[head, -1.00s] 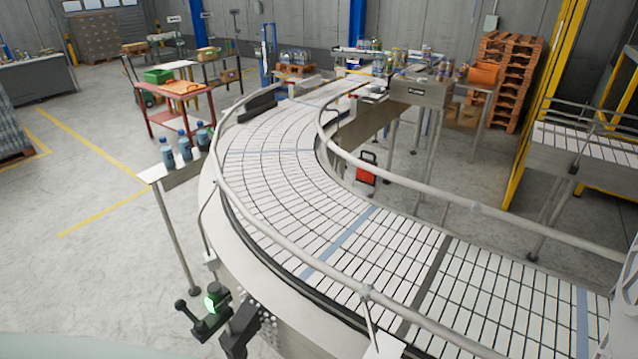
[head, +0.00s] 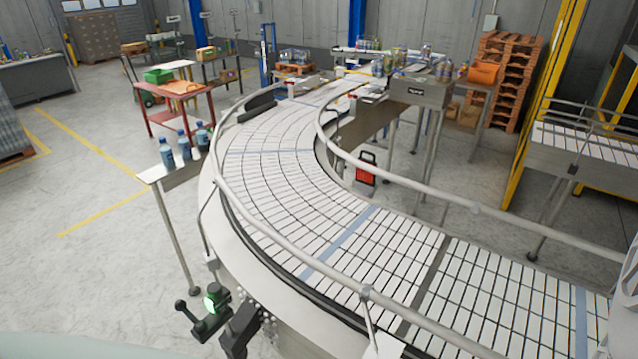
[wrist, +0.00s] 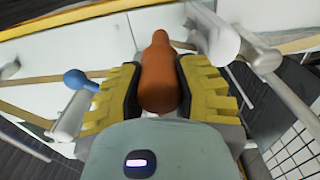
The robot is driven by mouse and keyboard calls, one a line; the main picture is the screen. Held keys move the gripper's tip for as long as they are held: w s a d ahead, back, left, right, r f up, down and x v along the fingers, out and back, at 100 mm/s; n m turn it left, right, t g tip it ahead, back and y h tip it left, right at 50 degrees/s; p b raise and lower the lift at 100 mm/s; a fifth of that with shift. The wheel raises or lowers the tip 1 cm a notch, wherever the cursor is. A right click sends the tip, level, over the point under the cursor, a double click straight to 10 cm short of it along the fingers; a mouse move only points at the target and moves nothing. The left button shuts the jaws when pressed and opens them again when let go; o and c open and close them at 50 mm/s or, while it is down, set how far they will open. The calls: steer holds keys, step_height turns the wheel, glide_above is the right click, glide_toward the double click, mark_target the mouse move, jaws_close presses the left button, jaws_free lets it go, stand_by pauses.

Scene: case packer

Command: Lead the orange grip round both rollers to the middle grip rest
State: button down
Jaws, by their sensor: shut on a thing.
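In the wrist view my gripper (wrist: 160,68) is shut on the orange grip (wrist: 158,72), which stands between the two ribbed yellow finger pads. A pale roller-like cylinder (wrist: 216,38) is to the right of the grip, close to the right finger. Another pale cylinder (wrist: 72,116) is at the left, beside the left finger. A tan band (wrist: 28,80) runs across behind the fingers at the left; its link to the grip is hidden. I cannot make out the middle grip rest. The head view shows neither my gripper nor the orange grip.
In the wrist view a blue knob (wrist: 78,80) sits by the left finger, and grey rods extend on both sides. In the head view a curved slatted conveyor (head: 290,190) with guard rails fills the middle. Bottles (head: 184,147) stand on a side shelf.

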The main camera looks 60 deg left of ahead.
steer(key=shift+f+b, duration=0.3)
steer(key=shift+f+b, duration=0.85)
steer(key=shift+b, duration=0.2)
jaws_free()
stand_by(0.4)
stand_by(0.4)
steer(key=b+v, duration=0.2)
steer(key=v, duration=0.8)
stand_by(1.0)
steer(key=shift+a, duration=0.1)
